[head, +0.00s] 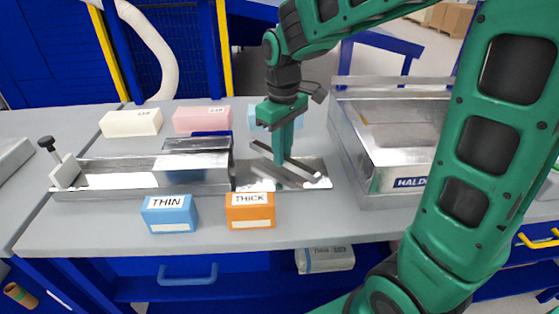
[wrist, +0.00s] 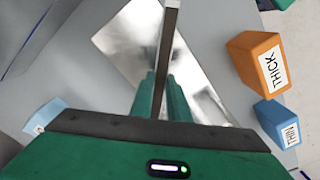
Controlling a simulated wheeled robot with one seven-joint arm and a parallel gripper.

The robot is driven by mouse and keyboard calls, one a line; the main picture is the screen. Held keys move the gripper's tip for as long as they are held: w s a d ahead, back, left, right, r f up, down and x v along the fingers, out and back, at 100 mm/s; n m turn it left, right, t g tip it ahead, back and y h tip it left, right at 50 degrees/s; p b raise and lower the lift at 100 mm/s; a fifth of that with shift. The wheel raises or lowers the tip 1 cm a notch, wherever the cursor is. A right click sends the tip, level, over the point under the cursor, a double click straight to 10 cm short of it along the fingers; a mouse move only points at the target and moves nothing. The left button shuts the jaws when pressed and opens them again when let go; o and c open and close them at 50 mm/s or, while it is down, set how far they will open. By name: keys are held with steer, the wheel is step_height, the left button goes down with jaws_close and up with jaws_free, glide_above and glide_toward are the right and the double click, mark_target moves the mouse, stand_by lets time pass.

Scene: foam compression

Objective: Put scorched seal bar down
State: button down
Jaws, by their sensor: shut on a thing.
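My gripper (head: 283,158) points down over a shiny metal plate (head: 315,183) on the bench, right of a long metal trough. It is shut on a thin straight seal bar (head: 304,168), held slantwise low over the plate. A second bar-like streak below it may be its reflection; I cannot tell whether the bar touches the plate. In the wrist view the bar (wrist: 169,40) runs as a dark strip between the fingers (wrist: 161,88), above the bright plate (wrist: 115,45). No scorch marks can be made out.
An orange THICK box (head: 250,211) and a blue THIN box (head: 169,214) stand at the front edge. A large metal machine (head: 385,190) stands close on the right. Cream (head: 131,123) and pink (head: 202,119) blocks lie behind the trough (head: 145,190). Bare bench lies at front left.

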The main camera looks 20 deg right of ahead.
steer(key=shift+f, duration=1.4)
steer(key=shift+f, duration=0.1)
steer(key=c, duration=1.7)
jaws_free()
step_height(320, 180, up, 12)
steer(key=shift+r, duration=0.15)
